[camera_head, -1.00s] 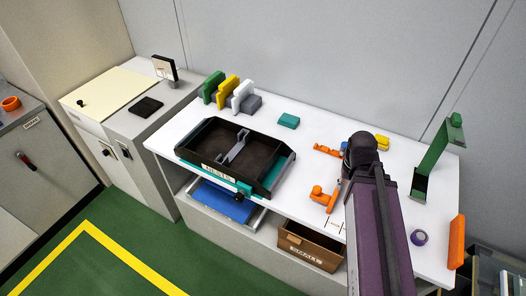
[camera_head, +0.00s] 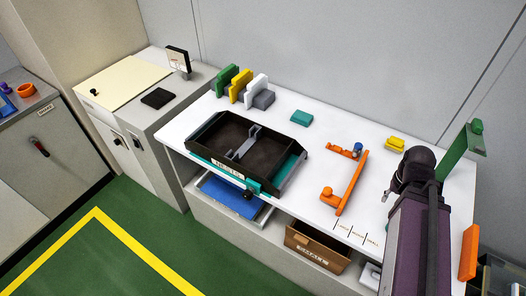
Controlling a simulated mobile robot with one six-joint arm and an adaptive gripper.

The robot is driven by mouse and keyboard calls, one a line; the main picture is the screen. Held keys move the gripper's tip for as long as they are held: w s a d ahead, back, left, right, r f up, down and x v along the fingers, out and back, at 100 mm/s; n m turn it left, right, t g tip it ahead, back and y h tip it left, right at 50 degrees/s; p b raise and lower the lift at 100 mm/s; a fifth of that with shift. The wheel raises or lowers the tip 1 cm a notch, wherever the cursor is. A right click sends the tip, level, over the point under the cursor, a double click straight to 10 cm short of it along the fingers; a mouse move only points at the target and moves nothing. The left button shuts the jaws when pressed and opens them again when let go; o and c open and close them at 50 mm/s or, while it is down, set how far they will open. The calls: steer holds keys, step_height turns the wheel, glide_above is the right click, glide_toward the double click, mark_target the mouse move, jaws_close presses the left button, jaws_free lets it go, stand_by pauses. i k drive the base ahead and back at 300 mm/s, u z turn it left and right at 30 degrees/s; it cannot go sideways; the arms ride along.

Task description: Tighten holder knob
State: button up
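An orange holder (camera_head: 352,182) lies on the white table, right of the middle, as a long bar with short arms. A round orange knob-like part (camera_head: 326,192) sits at its front left, and a small blue-grey round part (camera_head: 357,148) is at its back end. I cannot tell which is the holder knob or how tight it is. My dark arm reaches over the table to the right of the holder, apart from it in the picture. My gripper's fingers do not show; the arm hides that area.
Green, yellow and white upright pieces (camera_head: 237,91), a teal block (camera_head: 301,117) and a yellow block (camera_head: 395,143) are behind. A green stand (camera_head: 458,147) and an orange piece (camera_head: 468,252) are at right.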

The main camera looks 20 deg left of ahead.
mark_target(248, 194)
steer(key=z, duration=0.05)
steer(key=k, duration=1.9)
steer(key=u, duration=0.75)
steer(key=i, duration=1)
